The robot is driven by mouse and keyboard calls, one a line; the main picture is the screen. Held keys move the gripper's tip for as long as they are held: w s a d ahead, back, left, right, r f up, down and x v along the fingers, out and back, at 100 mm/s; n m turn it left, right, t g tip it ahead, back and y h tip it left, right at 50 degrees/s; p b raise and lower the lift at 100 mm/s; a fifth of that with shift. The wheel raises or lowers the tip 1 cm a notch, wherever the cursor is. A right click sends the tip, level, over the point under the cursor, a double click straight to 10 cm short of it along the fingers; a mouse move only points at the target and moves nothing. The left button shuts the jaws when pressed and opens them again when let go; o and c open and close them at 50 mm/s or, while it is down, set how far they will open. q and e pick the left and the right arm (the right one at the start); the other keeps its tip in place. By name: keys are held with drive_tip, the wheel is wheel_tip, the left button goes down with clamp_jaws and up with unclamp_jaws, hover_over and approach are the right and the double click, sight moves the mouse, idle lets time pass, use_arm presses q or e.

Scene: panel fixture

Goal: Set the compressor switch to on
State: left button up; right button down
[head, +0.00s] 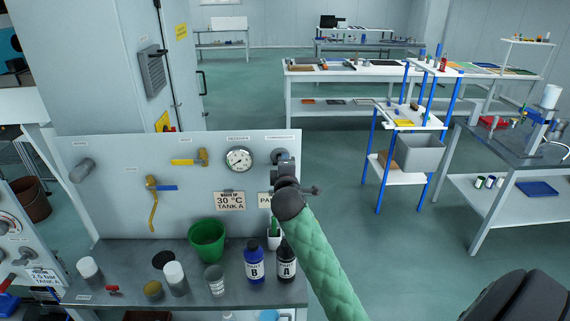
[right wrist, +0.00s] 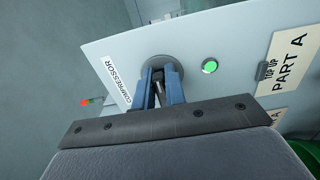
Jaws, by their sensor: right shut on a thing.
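The compressor switch (right wrist: 161,67) is a round grey knob base with a dark lever on the pale panel (head: 110,200), beside a COMPRESSOR label (right wrist: 117,83). In the head view the switch (head: 280,154) shows at the panel's upper right, partly covered by my gripper. My right gripper (right wrist: 160,88) has its two blue fingers on either side of the lever and is shut on it. In the head view my right gripper (head: 284,168) is at the switch, with the green-sleeved arm below. A round green lamp (right wrist: 210,66) looks lit next to the switch. My left gripper is not in view.
A pressure gauge (head: 239,159) and a yellow-handled valve (head: 190,160) are on the panel left of the switch. Below stand a green bucket (head: 207,240), bottle B (head: 254,262) and bottle A (head: 286,262), close to my right arm. Open floor lies right of the panel.

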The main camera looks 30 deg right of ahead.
drive_tip(key=shift+f, duration=0.15)
drive_tip(key=c, duration=1.6)
unclamp_jaws()
drive_tip(key=shift+a, duration=0.1)
drive_tip(key=shift+o, duration=0.6)
drive_tip(key=shift+s+a, duration=0.1)
drive_tip(key=shift+s, duration=0.05)
use_arm(q)
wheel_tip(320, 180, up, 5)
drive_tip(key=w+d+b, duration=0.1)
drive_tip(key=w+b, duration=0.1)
drive_tip(key=b, duration=0.1)
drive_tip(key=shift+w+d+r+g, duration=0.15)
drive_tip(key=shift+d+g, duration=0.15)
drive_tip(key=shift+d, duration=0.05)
use_arm(e)
drive_tip(key=v, duration=0.7)
drive_tip(key=shift+s, duration=0.2)
drive_tip(key=shift+a, duration=0.15)
